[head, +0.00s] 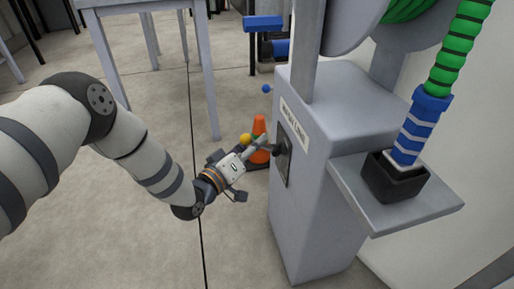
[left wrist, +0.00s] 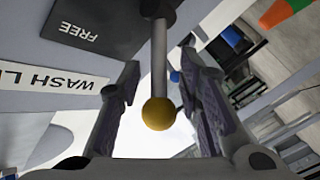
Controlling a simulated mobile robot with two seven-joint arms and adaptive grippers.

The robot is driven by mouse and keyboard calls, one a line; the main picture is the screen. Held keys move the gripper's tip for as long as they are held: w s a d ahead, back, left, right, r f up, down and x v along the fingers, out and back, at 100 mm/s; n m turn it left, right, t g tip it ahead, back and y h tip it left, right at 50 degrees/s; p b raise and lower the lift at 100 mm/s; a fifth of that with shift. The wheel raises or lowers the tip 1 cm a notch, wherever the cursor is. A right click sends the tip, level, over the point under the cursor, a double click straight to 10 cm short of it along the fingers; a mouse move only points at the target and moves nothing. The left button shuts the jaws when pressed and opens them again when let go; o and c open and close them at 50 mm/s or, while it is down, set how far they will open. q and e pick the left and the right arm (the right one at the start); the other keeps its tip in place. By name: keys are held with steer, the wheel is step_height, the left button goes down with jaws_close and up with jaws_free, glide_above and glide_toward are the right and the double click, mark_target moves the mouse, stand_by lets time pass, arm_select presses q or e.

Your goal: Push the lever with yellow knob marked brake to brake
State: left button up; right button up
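The lever with the yellow knob (head: 245,139) sticks out from a dark pivot (head: 279,149) on the side of a grey pedestal. In the left wrist view the knob (left wrist: 158,113) and its grey rod (left wrist: 159,58) lie between the fingers of my left gripper (left wrist: 158,72), with gaps visible on both sides. The left gripper (head: 243,167) is open beside the lever. The dark plate (left wrist: 88,25) behind the lever reads FREE, upside down; no brake marking is visible. My right gripper is not in view.
The grey pedestal (head: 320,215) carries a "WASH LINE" label (head: 293,124) and a side shelf (head: 430,203) with a black socket (head: 393,180) holding a blue and green hose (head: 455,60). An orange cone (head: 259,128) stands behind the gripper. A grey table (head: 205,75) is farther back. Floor at left is clear.

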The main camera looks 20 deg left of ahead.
arm_select(q)
steer(key=shift+w+d, duration=0.15)
steer(key=shift+w, duration=0.25)
jaws_close()
steer(key=shift+s+d+f, duration=0.1)
steer(key=shift+f, duration=0.1)
stand_by(0.4)
